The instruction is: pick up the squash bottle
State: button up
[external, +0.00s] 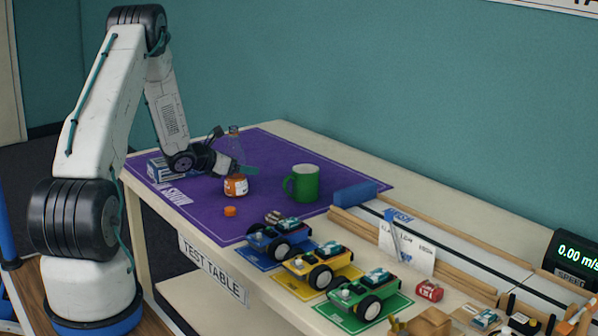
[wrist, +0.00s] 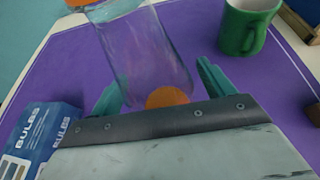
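The squash bottle (external: 234,143) stands on the purple mat, its upper part clear and an orange band low on it. My gripper (external: 236,152) is at its middle and hides part of it. In the wrist view the clear bottle (wrist: 145,55) lies between my two teal fingers (wrist: 160,85). The fingers are spread, with a narrow gap showing on each side of the bottle. An orange disc (wrist: 167,97) shows at the palm edge; I cannot tell whether it is part of the bottle.
A green mug (external: 306,184) stands right of the bottle. A blue and white bulbs box (external: 158,169) is to its left. Several toy cars, including a blue one (external: 277,238), line the table front.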

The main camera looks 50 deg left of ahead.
aim_at(239, 153)
jog(key=c, duration=1)
jog(key=shift+r, duration=0.1)
jog(key=shift+r, duration=1.65)
jog(key=s+d, duration=0.2)
jog(key=s, duration=0.2)
jog(key=s+d+r, duration=0.1)
jog(key=s+d, duration=0.2)
jog(key=s, duration=0.2)
jog(key=s+d, duration=0.2)
jog(key=s, duration=0.3)
jog(key=shift+d+r, duration=0.15)
jog(key=shift+r, duration=0.1)
jog(key=shift+s, duration=0.1)
